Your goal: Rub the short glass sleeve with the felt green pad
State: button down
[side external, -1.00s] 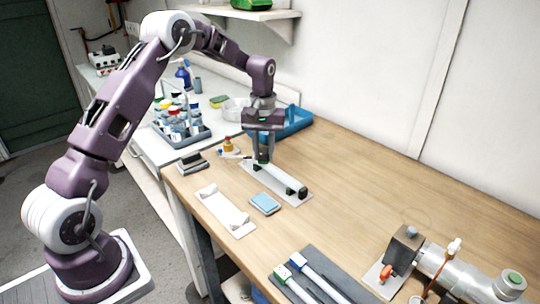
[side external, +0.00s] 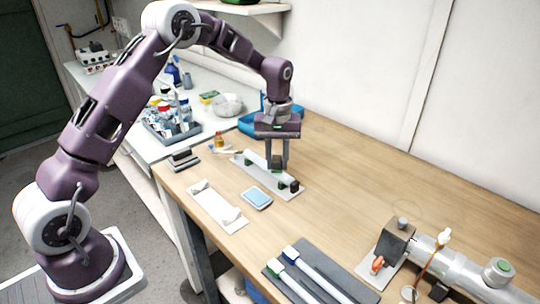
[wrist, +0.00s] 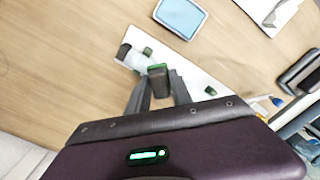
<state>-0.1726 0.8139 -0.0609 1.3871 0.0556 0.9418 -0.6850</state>
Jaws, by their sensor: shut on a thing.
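The short glass sleeve (side external: 255,159) lies in a white cradle (side external: 293,196) on the bench, with a dark cap at its near right end. In the wrist view, part of the sleeve (wrist: 133,61) shows beside green supports. My gripper (side external: 278,166) points down over the sleeve. It is shut on a small dark block with a green face, the felt green pad (wrist: 158,82). The pad is at or just above the sleeve; I cannot tell whether they touch. The fingers hide the middle of the sleeve.
An empty white cradle (side external: 217,209) and a light blue pad (side external: 257,198) lie in front. Two longer tubes rest on a dark mat (side external: 335,273). A metal reactor (side external: 440,259) stands at right. Bottles and a blue tray (side external: 250,122) are behind.

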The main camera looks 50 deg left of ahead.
jog(key=shift+d, duration=1.1)
notch_tip(320, 180, up, 8)
jog(key=shift+r, duration=0.15)
